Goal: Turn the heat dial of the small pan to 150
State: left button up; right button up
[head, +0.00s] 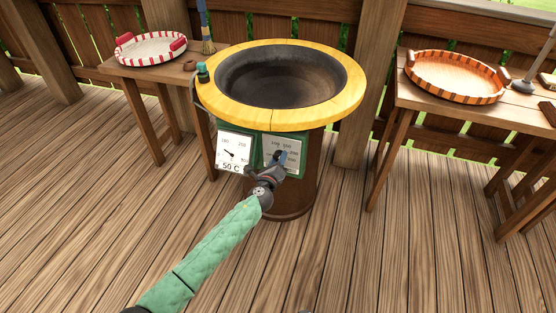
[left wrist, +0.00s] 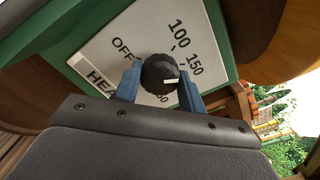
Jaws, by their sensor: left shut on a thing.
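The small pan (head: 237,113) is a dark bowl with a wide yellow rim on a brown round base. Its heat dial panel (head: 293,146) is on the front in a green housing, and also shows in the left wrist view (left wrist: 95,66). The gripper hides the lower numbers.
A gauge (head: 233,149) beside the dial reads 50 C. A green canister (head: 203,73) is at the rim's left. Side tables hold a red-and-white tray (head: 150,49) at left and an orange striped tray (head: 455,90) at right. The deck in front is clear.

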pick_arm(q)
jog(key=o, duration=1)
jog(key=shift+c, duration=0.2)
pick_arm(e)
jog(key=shift+s+f, duration=0.15)
jog(key=shift+f, duration=0.1)
pick_arm(q)
jog(key=shift+s, duration=0.15)
pick_arm(e)
jog(key=shift+r, duration=0.1)
pick_arm(q)
jog(key=v, duration=0.7)
jog(key=shift+s, duration=0.25)
pick_arm(e)
jog(key=shift+s+f, duration=0.2)
jog(key=shift+f, duration=0.2)
jog(key=shift+w, duration=0.1)
